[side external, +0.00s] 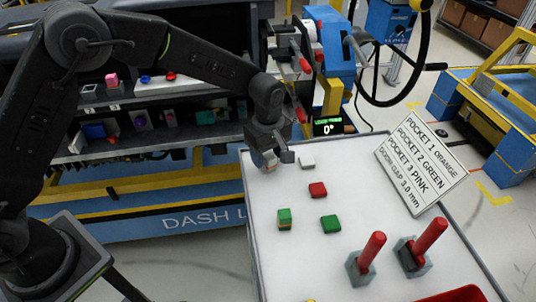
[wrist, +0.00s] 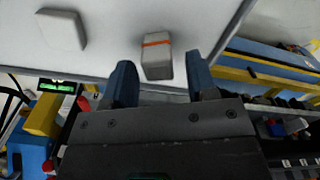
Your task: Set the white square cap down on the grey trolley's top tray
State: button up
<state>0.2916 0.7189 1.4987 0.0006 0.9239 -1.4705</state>
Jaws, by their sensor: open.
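The white square cap (side external: 307,162) lies flat on the grey trolley's top tray (side external: 262,262), near its far edge. It also shows at the upper left of the wrist view (wrist: 62,30), apart from my gripper (wrist: 160,72). My gripper is open, with a small grey-white block with an orange band (wrist: 157,62) lined up between its two fingers. I cannot tell how far the fingers reach down beside the block. In the side view my gripper (side external: 272,157) is low over the tray's far left corner, left of the cap, and mostly hides the block.
Two red-handled tools (side external: 368,250) (side external: 428,236) stand in grey holders. A label sign (side external: 421,162) is at right. The dashboard shelf (side external: 150,125) stands behind.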

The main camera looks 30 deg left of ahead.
aim_at(268, 155)
notch_tip(268, 155, up, 12)
dwell(0.4)
jog(key=s+a+r+m+t, duration=0.2)
jog(key=s+a+r+m, duration=0.35)
jog(key=s, duration=0.35)
jog(key=s+a+r+m+t, duration=0.2)
jog(key=s+a+r+m, duration=0.3)
jog(key=s, duration=0.4)
jog(key=s+a+f+m+t, duration=0.1)
jog(key=s+a+f+m, duration=0.2)
jog(key=s, duration=0.5)
jog(key=shift+s+a+f+t, duration=0.15)
jog(key=shift+s+a+t, duration=0.15)
jog(key=shift+a, duration=0.1)
